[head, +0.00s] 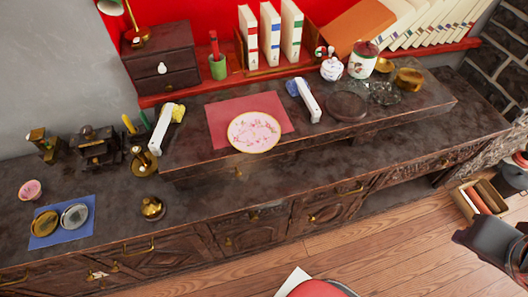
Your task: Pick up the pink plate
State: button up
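The pink plate (254,132) is round, with a floral pattern and a gold-coloured rim. It lies on the front part of a red mat (222,111) on the raised dark shelf of the cabinet. A dark part of my arm, seemingly my gripper (498,242), shows at the right edge, cut off by the frame. It is well away from the plate, over the floor side. Whether its fingers are open or shut cannot be made out.
A dark round dish (346,106) and jars are to the right. A blue mat (62,222) with metal discs lies at the lower left. A gold bell-like object (152,208) stands on the lower counter.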

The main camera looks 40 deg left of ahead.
aim_at(252, 133)
jog(key=z, duration=0.05)
jog(key=k, duration=1.35)
jog(key=u, duration=1.8)
jog(key=i, duration=1)
jog(key=u, duration=0.1)
